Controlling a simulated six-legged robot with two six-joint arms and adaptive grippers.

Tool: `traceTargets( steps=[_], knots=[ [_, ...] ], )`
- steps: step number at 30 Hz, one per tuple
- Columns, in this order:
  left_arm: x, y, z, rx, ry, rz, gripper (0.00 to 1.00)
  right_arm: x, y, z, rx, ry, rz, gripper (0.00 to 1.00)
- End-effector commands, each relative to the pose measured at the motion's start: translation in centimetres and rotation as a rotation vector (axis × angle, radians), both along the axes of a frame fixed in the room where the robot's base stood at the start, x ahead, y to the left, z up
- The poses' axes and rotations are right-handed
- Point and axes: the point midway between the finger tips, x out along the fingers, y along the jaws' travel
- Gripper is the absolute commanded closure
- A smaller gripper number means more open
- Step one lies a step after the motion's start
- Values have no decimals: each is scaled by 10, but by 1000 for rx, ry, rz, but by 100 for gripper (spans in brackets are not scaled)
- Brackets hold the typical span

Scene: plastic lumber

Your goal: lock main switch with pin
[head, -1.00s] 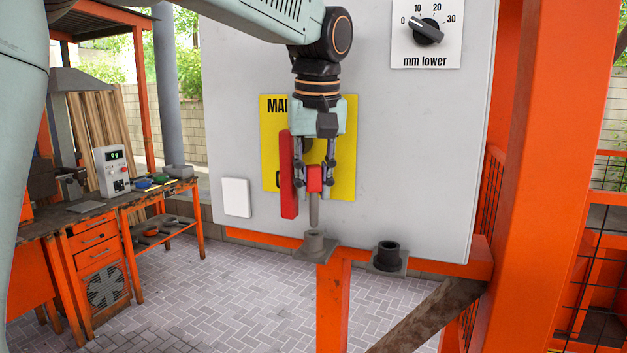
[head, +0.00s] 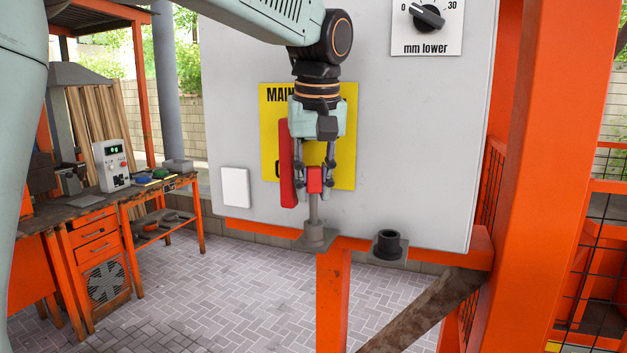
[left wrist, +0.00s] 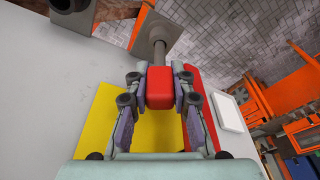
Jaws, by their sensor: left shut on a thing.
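The pin has a red block head (head: 314,180) and a grey shaft (head: 314,208). My left gripper (head: 314,178) points down and is shut on the red head. The shaft is upright and its lower end meets the grey holder (head: 315,239) on the orange rail; how deep it sits in it I cannot tell. In the left wrist view the red head (left wrist: 160,88) is between the fingers, with the shaft running to the holder. My right gripper is not in view.
The grey cabinet (head: 420,130) stands close behind the gripper. A dark, empty-looking socket (head: 388,246) is right of the holder. A dial (head: 427,18) is above right, a white plate (head: 235,187) at left. An orange post (head: 540,180) stands at right.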

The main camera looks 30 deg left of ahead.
Motion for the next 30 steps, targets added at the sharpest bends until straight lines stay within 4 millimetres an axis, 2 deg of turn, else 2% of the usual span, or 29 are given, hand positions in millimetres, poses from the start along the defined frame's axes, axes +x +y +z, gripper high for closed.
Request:
traceTargets(
  steps=[30],
  knots=[
    [0, 0, -23, 0, 1, 0, 100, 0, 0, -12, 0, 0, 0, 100]
  ],
)
